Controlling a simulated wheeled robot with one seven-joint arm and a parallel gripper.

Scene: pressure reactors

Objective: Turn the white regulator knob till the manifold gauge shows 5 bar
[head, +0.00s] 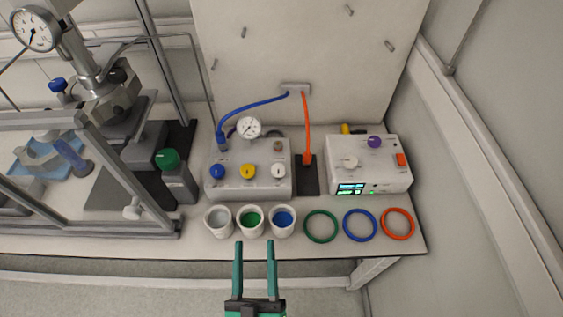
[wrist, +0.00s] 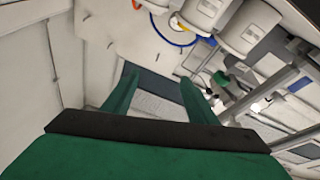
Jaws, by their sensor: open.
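The white regulator knob (head: 278,170) is at the right end of the front of the grey manifold box (head: 245,188), beside a yellow knob (head: 248,171) and a blue knob (head: 217,172). The round manifold gauge (head: 249,127) stands at the back of the box; its needle reading is too small to tell.
Three white cups (head: 251,231) stand between my gripper and the manifold box. Green, blue and orange rings (head: 321,226) lie to their right. A white device with a lit display (head: 369,172) stands right of the manifold. A green-capped bottle (head: 178,180) and a metal frame are left.

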